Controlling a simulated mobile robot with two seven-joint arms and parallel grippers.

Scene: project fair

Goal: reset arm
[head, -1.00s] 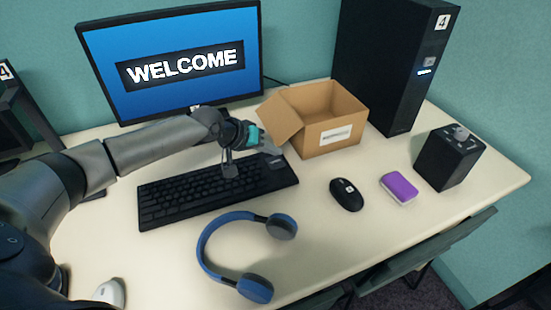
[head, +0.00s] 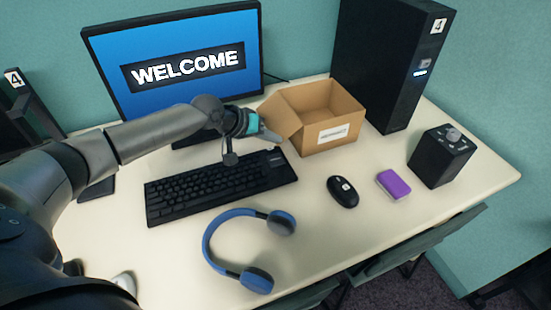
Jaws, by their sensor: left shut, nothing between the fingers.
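My left arm comes in from the left and reaches across the desk above the keyboard (head: 200,190). My left gripper (head: 268,134) is shut and empty, just left of the open cardboard box (head: 335,130), close to its left flap. From this view I cannot tell whether it touches the flap. My right gripper is not in view.
A monitor (head: 185,95) reading WELCOME stands behind my arm. A black computer tower (head: 385,70) stands behind the box. Blue headphones (head: 212,240), a black mouse (head: 343,192), a purple item (head: 393,184) and a black speaker-like box (head: 440,160) sit on the desk (head: 320,235).

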